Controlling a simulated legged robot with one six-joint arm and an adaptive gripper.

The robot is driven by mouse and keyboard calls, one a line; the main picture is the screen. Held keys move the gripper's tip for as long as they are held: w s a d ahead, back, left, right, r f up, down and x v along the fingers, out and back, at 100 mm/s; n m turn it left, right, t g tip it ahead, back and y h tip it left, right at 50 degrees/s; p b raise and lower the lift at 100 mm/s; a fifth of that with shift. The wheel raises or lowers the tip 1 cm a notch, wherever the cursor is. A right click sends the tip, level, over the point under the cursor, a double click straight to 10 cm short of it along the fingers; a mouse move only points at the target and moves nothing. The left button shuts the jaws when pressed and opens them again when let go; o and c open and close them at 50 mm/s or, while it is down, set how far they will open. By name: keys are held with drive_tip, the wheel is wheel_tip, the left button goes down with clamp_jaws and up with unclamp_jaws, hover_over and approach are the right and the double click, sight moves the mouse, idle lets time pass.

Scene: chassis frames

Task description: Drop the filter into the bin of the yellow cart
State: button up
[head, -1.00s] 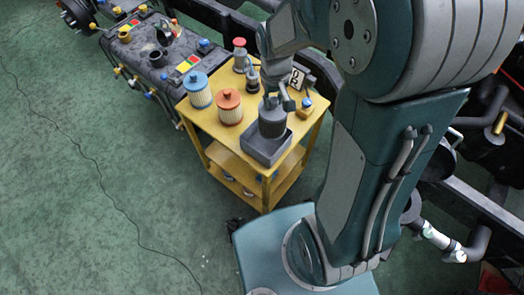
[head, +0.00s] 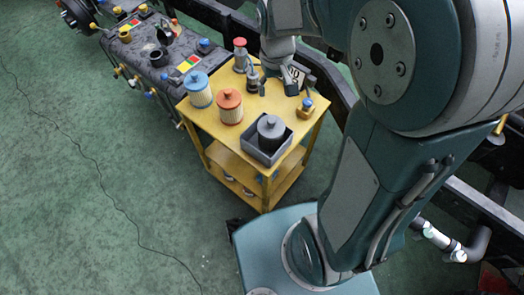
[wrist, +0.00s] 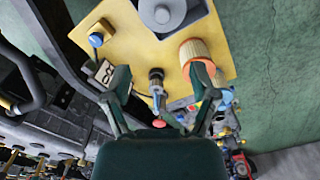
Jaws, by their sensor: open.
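A dark grey filter (head: 271,130) stands inside the grey bin (head: 252,152) on the front corner of the yellow cart (head: 232,145). In the wrist view the grey filter (wrist: 162,12) sits within the bin at the top edge, partly cut off. My gripper (head: 272,82) is open and empty above the far part of the cart top, clear of the bin. In the wrist view its two fingers (wrist: 162,80) are spread wide, with nothing between the tips touching them; a small dark fitting (wrist: 156,78) shows beyond.
An orange-topped filter (head: 230,106) and a blue-topped filter (head: 198,90) stand on the cart's left side. A red-topped bottle (head: 240,55), a blue-knobbed brass fitting (head: 305,108) and a number card (wrist: 103,72) are nearby. Open green floor (head: 90,210) lies left.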

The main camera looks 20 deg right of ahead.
wheel_tip(320, 180, up, 7)
idle(0.7)
